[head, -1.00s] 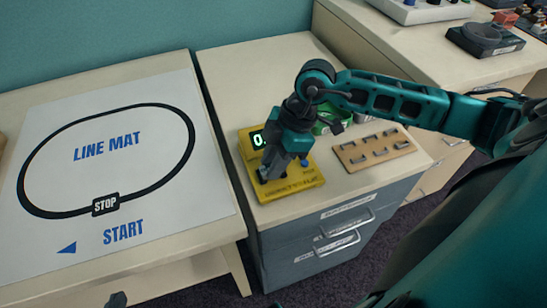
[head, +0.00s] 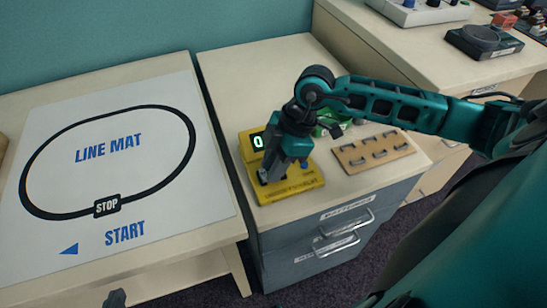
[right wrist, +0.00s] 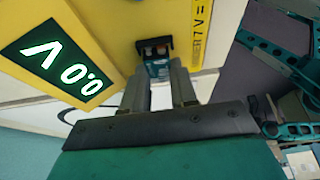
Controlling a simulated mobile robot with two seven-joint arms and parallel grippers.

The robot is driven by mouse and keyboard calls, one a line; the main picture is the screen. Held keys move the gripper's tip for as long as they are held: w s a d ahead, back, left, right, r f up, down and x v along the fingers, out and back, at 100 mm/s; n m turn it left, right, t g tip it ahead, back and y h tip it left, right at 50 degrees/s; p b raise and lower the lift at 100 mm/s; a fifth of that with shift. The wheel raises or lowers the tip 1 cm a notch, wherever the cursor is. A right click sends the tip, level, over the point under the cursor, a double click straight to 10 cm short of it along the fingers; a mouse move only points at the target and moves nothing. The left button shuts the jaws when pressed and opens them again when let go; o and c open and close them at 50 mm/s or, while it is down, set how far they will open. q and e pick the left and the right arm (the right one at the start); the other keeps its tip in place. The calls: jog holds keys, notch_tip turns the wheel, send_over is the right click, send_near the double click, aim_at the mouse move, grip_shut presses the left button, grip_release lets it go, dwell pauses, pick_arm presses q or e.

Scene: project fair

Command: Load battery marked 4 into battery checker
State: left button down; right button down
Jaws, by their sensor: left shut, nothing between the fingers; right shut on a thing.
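The yellow battery checker (head: 303,185) lies on the small cabinet top, its green display showing 0. In the right wrist view the checker (right wrist: 110,20) reads 0.0 V. My right gripper (head: 266,177) points down over the checker's left part. In the right wrist view my right gripper (right wrist: 160,72) is shut on a small blue-teal battery (right wrist: 158,69) at a dark holder (right wrist: 153,46) on the checker. The battery's number cannot be read, and I cannot tell how fully it is seated. My left gripper (head: 115,298), shut and empty, shows at the bottom left edge.
A wooden rack (head: 373,150) with several slots lies right of the checker. A green object (head: 328,122) is partly hidden behind my right arm. The line mat (head: 110,150) covers the left table. A drawer unit (head: 330,235) is below the checker.

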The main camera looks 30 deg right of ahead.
jog(key=shift+f, duration=0.1)
dwell(0.5)
dwell(0.3)
jog(key=c, duration=0.9)
grip_release()
jog(key=o, duration=0.5)
